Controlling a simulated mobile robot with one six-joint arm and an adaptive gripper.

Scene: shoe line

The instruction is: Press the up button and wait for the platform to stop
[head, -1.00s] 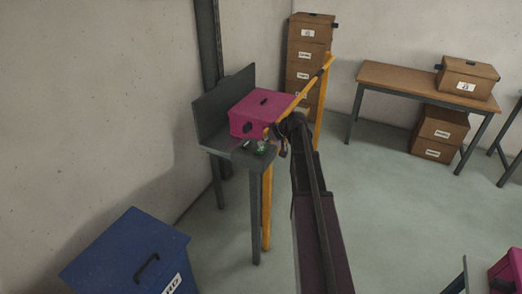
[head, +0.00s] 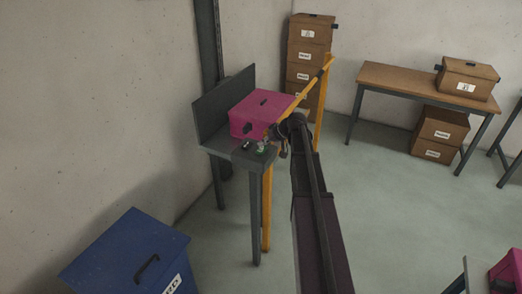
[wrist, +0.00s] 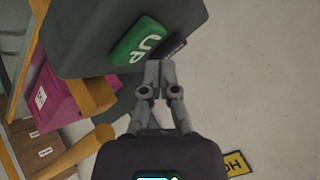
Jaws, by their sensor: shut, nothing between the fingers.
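The green UP button (wrist: 140,42) is on a dark grey control box (wrist: 100,25) in the wrist view. The platform behind carries a magenta case (head: 262,113), beside a grey upright panel (head: 224,107).
A yellow barrier (head: 318,86) stands right of the platform. A blue bin (head: 125,250) is on the floor at front left. Cartons (head: 311,50) are stacked at the back, near a wooden table (head: 395,78). The floor between is clear.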

